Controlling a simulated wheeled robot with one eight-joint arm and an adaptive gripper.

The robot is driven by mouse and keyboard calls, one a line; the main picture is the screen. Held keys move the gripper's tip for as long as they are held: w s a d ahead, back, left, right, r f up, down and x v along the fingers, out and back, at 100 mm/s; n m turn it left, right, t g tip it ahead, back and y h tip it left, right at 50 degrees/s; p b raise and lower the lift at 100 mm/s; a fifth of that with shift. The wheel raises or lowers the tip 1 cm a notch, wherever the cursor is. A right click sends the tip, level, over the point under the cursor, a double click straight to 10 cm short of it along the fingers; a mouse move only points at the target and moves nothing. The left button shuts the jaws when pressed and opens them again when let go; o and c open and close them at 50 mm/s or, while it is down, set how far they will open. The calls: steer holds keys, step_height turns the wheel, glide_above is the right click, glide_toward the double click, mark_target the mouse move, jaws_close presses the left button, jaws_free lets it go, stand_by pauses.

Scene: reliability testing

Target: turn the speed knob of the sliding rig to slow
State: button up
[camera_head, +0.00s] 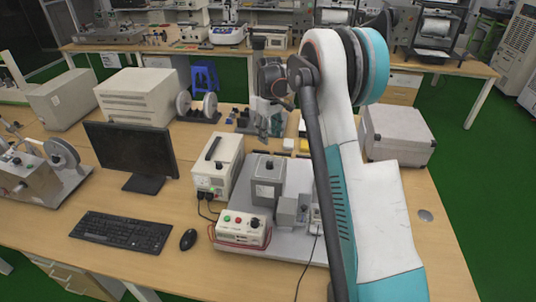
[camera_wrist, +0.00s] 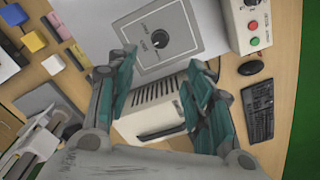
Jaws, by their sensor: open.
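The sliding rig's speed knob (camera_wrist: 159,39) is a round black knob on the pale grey plate of a box (camera_wrist: 150,66). Small printed words beside it are too small to read surely, and I cannot tell which setting it points at. In the head view the grey box (camera_head: 267,188) stands on the rig's pale base (camera_head: 285,246), with the dark knob (camera_head: 268,164) on top. My gripper (camera_wrist: 160,92) is open and empty, its teal fingers wide apart. The knob lies beyond the fingertips, apart from them. In the head view, my gripper (camera_head: 270,118) is above and behind the box, partly hidden.
A white control box (camera_head: 241,229) with red and green buttons stands at the rig's front left. A white power unit (camera_head: 217,165) is left of the rig. A monitor (camera_head: 130,150), keyboard (camera_head: 122,230) and mouse (camera_head: 188,239) lie further left. A grey case (camera_head: 397,134) stands at right.

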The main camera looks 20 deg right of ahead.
mark_target(270, 162)
step_height(270, 162, down, 14)
steer(key=shift+r+b, duration=0.2)
steer(key=shift+b, duration=0.25)
steer(key=c, duration=1.1)
